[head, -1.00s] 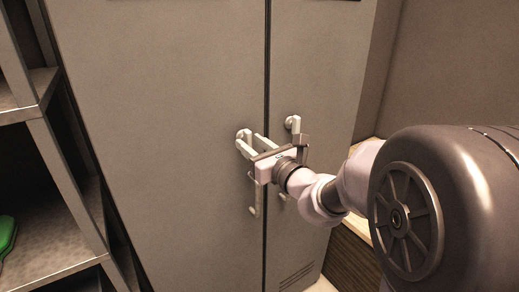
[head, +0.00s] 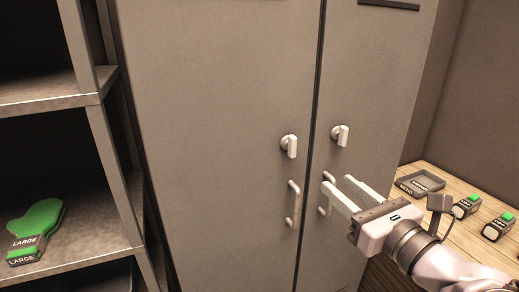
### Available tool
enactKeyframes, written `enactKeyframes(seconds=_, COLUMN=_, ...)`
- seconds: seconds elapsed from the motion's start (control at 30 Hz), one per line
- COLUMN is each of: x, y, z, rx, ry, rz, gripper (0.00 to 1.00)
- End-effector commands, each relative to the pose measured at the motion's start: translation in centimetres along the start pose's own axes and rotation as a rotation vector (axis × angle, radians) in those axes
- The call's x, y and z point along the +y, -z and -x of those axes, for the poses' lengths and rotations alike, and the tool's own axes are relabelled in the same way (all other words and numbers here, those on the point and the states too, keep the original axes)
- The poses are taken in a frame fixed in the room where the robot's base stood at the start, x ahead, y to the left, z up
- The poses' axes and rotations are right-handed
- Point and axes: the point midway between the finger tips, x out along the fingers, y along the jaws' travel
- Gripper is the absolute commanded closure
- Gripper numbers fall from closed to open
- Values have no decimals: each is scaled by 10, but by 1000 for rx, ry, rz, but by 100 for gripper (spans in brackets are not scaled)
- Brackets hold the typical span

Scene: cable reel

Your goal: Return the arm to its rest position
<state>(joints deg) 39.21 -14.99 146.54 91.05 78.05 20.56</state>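My gripper (head: 338,181) is at the lower right of the head view, in front of the right cabinet door (head: 378,90). Its two pale fingers are apart with nothing between them, so it is open. The fingers point up and left, and partly cover the right door's bar handle (head: 322,211). I cannot tell how far the fingertips are from the door. My arm (head: 445,262) comes in from the lower right corner.
The left cabinet door (head: 220,100) looks shut, with a latch (head: 289,147) and bar handle (head: 293,205). The right door has its own latch (head: 340,136). A shelf (head: 85,235) at left holds a green item (head: 38,222). A wooden surface (head: 461,240) at right holds a tray (head: 420,182) and small boxes.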

Motion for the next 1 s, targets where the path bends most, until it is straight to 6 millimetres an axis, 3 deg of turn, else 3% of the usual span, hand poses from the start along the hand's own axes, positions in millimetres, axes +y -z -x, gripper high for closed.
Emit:
enactKeyframes(seconds=0.07, x=3, y=0, z=-1, rx=5, ry=-9, rz=8, gripper=64)
enactKeyframes(seconds=0.13, x=24, y=6, z=-3, rx=43, ry=-74, rz=74, gripper=64)
enactKeyframes(seconds=0.17, x=42, y=11, z=-3, rx=73, ry=-129, rz=131, gripper=64)
enactKeyframes(seconds=0.27, x=123, y=45, z=12, rx=218, ry=-418, rz=475, gripper=64)
enactKeyframes(seconds=0.3, x=154, y=64, z=28, rx=278, ry=-563, rz=677, gripper=64)
enactKeyframes(seconds=0.37, x=182, y=95, z=62, rx=351, ry=-783, rz=1035, gripper=64)
enactKeyframes(seconds=0.43, x=184, y=119, z=95, rx=398, ry=-979, rz=1431, gripper=64)
enactKeyframes(seconds=0.5, x=171, y=128, z=114, rx=416, ry=-1107, rz=1758, gripper=64)
enactKeyframes(seconds=0.6, x=153, y=128, z=125, rx=420, ry=-1197, rz=2059, gripper=64)
enactKeyframes(seconds=0.7, x=145, y=126, z=127, rx=423, ry=-1224, rz=2164, gripper=64)
enactKeyframes(seconds=1.0, x=145, y=126, z=127, rx=423, ry=-1224, rz=2164, gripper=64)
